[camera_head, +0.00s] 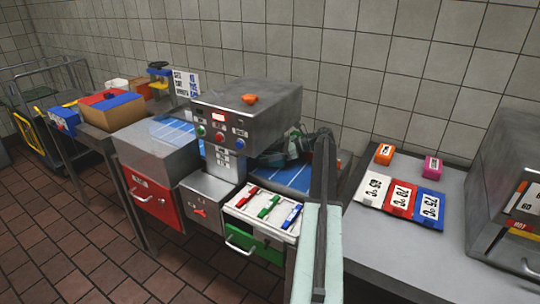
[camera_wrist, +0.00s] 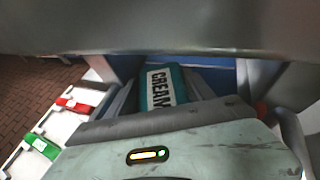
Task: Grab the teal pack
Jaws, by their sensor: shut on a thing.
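The teal pack (camera_wrist: 148,97), with a white label reading CREAM, sits between the fingers of my gripper (camera_wrist: 160,88) in the wrist view. The gripper is shut on it. The lower end of the pack is hidden behind the gripper body. In the head view my gripper (camera_head: 290,150) is over the blue surface right of the grey machine, and a little teal shows there, mostly covered by the dark fingers. I cannot tell whether the pack touches the surface.
The grey machine (camera_head: 246,112) with buttons stands close left of my gripper. A white tray (camera_head: 243,206) with red, green and blue handles is in front. Number cards (camera_head: 401,197) and small orange and pink blocks lie on the right table. A tiled wall is behind.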

